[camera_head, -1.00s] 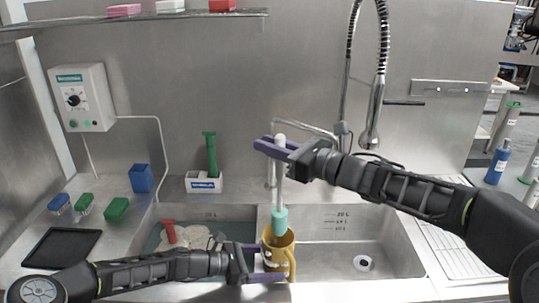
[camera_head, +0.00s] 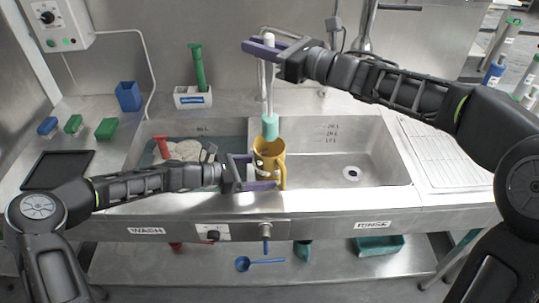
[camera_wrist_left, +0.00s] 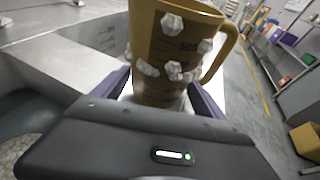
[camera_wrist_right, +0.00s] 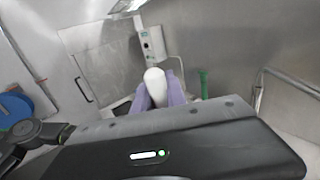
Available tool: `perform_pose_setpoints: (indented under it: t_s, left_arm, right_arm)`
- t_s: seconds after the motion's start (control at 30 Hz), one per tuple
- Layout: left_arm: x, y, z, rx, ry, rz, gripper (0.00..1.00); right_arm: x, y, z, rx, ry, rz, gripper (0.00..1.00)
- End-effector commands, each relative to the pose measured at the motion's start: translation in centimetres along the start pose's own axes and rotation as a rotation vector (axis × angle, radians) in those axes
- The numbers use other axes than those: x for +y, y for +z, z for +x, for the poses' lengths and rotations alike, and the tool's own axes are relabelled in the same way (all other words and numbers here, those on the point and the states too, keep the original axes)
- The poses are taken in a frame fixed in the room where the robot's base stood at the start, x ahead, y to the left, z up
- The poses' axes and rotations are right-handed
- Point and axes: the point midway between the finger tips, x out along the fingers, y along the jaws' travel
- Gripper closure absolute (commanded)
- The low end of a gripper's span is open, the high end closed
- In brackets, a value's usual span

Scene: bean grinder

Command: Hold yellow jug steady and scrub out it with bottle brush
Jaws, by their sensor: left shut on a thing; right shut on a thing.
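The yellow jug (camera_head: 268,158) stands upright at the front of the sink, near the divider between the basins. In the left wrist view the jug (camera_wrist_left: 172,50) shows whitish clumps and volume marks on its wall, with its handle at right. My left gripper (camera_head: 263,172) is shut on the jug low on its body. The bottle brush (camera_head: 270,127) hangs upright, its teal head at the jug's mouth; how far it reaches inside I cannot tell. My right gripper (camera_head: 266,47) is shut on the top of its white handle, also seen in the right wrist view (camera_wrist_right: 155,85).
The left wash basin holds a red-handled item (camera_head: 162,147) on a pale heap. The right rinse basin (camera_head: 345,150) is empty. A faucet rises behind the sink. A green brush (camera_head: 197,68) stands in a white holder (camera_head: 193,97). Sponges and a black tray (camera_head: 58,169) lie left.

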Motion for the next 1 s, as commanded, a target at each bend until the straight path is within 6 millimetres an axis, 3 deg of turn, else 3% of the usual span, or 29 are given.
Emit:
perform_pose_setpoints:
  t_s: [0.1, 0.13, 0.33, 0.67, 0.87, 1.0]
  left_arm:
    - [0.0, 0.0, 0.0, 0.0, 0.0, 0.0, 0.41]
    - [0.0, 0.0, 0.0, 0.0, 0.0, 0.0, 0.15]
    - [0.0, 0.0, 0.0, 0.0, 0.0, 0.0, 0.0]
    - [0.0, 0.0, -0.4, 0.0, 0.001, 0.0, 0.0]
    - [0.1, 0.0, -2.8, 0.002, 0.003, 0.001, 0.0]
    - [0.1, -0.1, -5.7, 0.004, 0.004, 0.0, 0.0]
  right_arm:
    - [0.0, 0.0, 0.0, -0.001, 0.0, 0.0, 1.0]
    - [0.0, 0.0, 0.0, -0.001, 0.0, 0.0, 1.0]
    - [0.0, 0.0, 0.0, -0.001, 0.0, 0.0, 1.0]
    - [0.0, 0.1, 0.0, -0.001, 0.0, 0.0, 1.0]
    - [0.0, 0.1, 0.0, -0.001, 0.0, 0.0, 1.0]
    - [0.0, 0.1, 0.0, -0.001, 0.0, 0.0, 1.0]
